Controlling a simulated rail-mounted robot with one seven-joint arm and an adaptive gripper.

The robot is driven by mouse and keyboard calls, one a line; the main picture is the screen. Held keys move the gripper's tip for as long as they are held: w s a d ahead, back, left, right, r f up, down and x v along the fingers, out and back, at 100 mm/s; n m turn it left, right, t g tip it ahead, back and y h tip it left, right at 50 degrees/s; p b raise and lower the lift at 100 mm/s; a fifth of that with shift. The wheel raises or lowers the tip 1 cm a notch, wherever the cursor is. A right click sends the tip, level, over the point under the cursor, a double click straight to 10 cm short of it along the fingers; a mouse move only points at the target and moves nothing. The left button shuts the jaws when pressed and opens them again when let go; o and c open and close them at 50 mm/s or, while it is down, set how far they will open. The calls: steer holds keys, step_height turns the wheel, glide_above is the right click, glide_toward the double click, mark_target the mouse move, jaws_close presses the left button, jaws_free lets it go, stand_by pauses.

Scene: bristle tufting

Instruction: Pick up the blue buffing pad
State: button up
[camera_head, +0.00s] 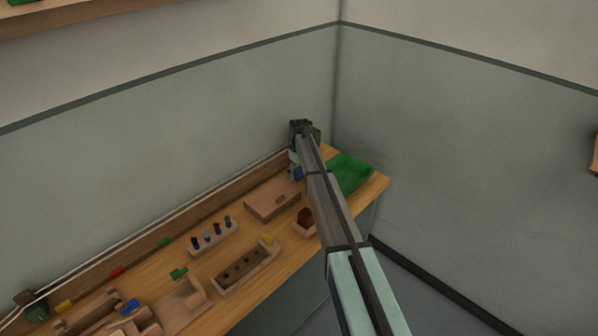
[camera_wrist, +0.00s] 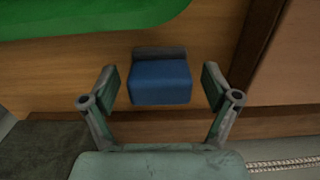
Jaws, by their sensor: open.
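The blue buffing pad (camera_wrist: 160,82) is a small blue block with a dark grey strip along its far side. In the wrist view it lies on the wooden bench top, between the two fingers of my gripper (camera_wrist: 161,88). The fingers are open, with a gap showing on each side of the pad. In the head view only part of the blue pad (camera_head: 297,173) shows beside my arm, near the back right of the bench. My gripper's fingers are hidden there behind the wrist.
A green mat (camera_head: 350,174) lies at the bench's right end and shows at the top of the wrist view (camera_wrist: 90,18). A wooden box (camera_head: 272,199) sits left of the pad. A rack of brushes (camera_head: 213,238) and a block with holes (camera_head: 247,268) stand further left. The wall runs close behind.

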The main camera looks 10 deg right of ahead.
mark_target(299, 168)
steer(key=shift+f, duration=0.2)
steer(key=c, duration=1.3)
steer(key=shift+o, duration=0.2)
steer(key=shift+r, duration=0.1)
step_height(299, 168, up, 20)
steer(key=b, duration=0.5)
steer(key=shift+b, duration=0.4)
